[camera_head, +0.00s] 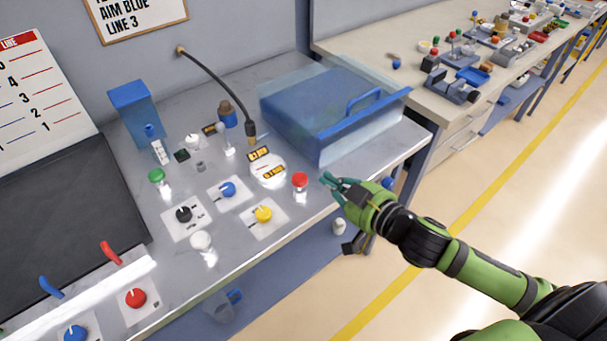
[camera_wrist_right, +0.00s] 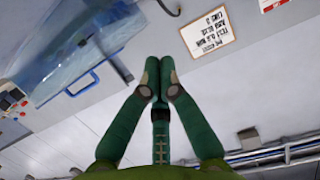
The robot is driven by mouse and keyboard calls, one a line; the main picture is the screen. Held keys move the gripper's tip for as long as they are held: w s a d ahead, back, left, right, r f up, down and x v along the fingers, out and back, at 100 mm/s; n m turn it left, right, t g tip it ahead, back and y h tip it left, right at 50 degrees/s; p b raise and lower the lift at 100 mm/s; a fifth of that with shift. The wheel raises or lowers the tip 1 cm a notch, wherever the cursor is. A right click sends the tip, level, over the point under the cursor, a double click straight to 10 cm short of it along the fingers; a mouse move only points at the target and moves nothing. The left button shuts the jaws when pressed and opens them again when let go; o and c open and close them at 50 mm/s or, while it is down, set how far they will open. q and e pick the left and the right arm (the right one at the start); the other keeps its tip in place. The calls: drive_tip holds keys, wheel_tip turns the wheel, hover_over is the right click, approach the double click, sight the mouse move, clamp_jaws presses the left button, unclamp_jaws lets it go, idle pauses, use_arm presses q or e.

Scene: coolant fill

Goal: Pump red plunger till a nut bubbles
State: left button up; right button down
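The red plunger (camera_head: 300,181) has a round red cap on a pale stem and stands upright near the front right edge of the bench. My right gripper (camera_head: 325,181) is just to its right, apart from the red cap, with its green fingers pointing left. In the right wrist view its fingertips (camera_wrist_right: 159,88) are together with nothing between them. The red plunger cannot be made out in that view. A round white plate (camera_head: 267,168) with yellow-black labels lies behind the plunger. I cannot make out a nut or any bubbles. My left gripper is out of view.
A clear-covered blue box (camera_head: 325,115) stands at the back right. Green (camera_head: 156,176) and white (camera_head: 201,240) plungers and blue (camera_head: 228,189), yellow (camera_head: 263,214) and black (camera_head: 184,214) knobs stand to the left. A black hose (camera_head: 220,82) arches from the wall.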

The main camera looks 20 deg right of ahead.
drive_tip(key=p, duration=0.3)
hover_over(300, 180)
drive_tip(key=s, duration=0.1)
drive_tip(key=f, duration=0.6)
drive_tip(key=shift+s+d+f, duration=0.1)
drive_tip(key=shift+s+d, duration=0.1)
drive_tip(key=shift+d, duration=0.05)
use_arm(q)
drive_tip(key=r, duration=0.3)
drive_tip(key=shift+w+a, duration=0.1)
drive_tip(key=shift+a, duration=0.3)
use_arm(e)
drive_tip(key=shift+f, duration=0.1)
